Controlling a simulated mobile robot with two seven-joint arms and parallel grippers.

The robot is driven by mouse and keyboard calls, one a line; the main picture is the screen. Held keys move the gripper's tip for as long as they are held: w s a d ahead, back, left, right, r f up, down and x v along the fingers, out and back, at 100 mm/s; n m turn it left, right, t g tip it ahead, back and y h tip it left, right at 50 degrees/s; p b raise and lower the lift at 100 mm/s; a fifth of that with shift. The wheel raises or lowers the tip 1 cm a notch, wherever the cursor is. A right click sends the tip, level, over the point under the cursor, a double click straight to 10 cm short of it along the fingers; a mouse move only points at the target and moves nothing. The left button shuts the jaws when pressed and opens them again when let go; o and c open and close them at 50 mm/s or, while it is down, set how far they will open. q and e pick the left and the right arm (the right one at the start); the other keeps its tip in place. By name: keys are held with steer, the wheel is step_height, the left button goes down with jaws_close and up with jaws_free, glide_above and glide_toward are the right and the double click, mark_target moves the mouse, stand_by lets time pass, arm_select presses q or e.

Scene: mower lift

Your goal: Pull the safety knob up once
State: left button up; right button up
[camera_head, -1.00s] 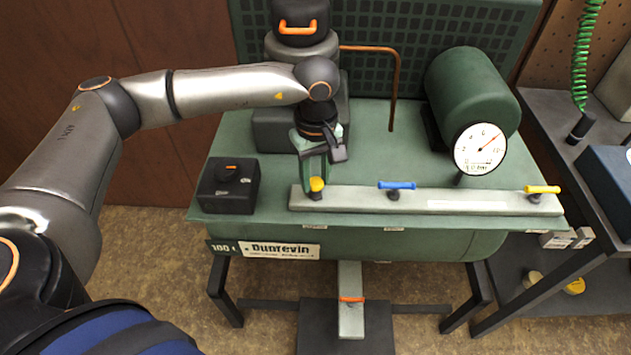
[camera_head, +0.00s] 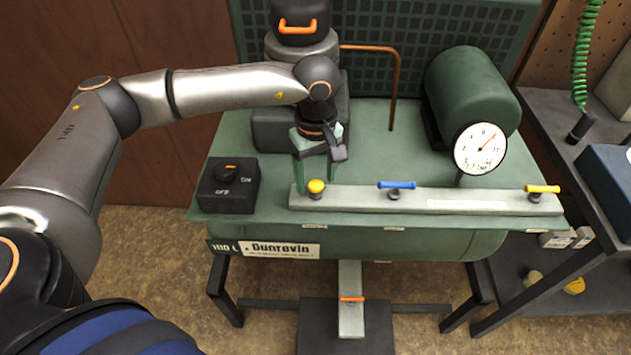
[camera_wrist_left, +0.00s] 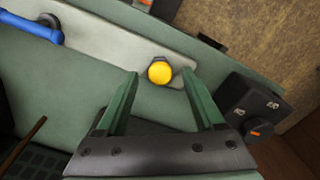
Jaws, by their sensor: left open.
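The safety knob appears to be the round yellow knob (camera_head: 316,186) at the left end of the pale bar on the green compressor's top. It also shows in the left wrist view (camera_wrist_left: 160,72). My left gripper (camera_head: 317,177) is open, with its green fingers coming down just behind the knob. In the wrist view the knob lies between the fingertips (camera_wrist_left: 160,76), with a gap on both sides. The gripper holds nothing. My right gripper is not in view.
A blue-handled valve (camera_head: 397,185) and a yellow-handled valve (camera_head: 542,189) sit farther right on the pale bar (camera_head: 460,199). A black switch box (camera_head: 229,196) with an orange-marked dial stands left of the knob. A round gauge (camera_head: 480,149) stands behind the bar at right.

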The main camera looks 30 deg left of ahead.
arm_select(q)
steer(key=shift+r, duration=0.1)
stand_by(0.3)
step_height(320, 180, up, 8)
steer(key=p, duration=0.4)
steer(key=shift+p, duration=0.35)
stand_by(0.4)
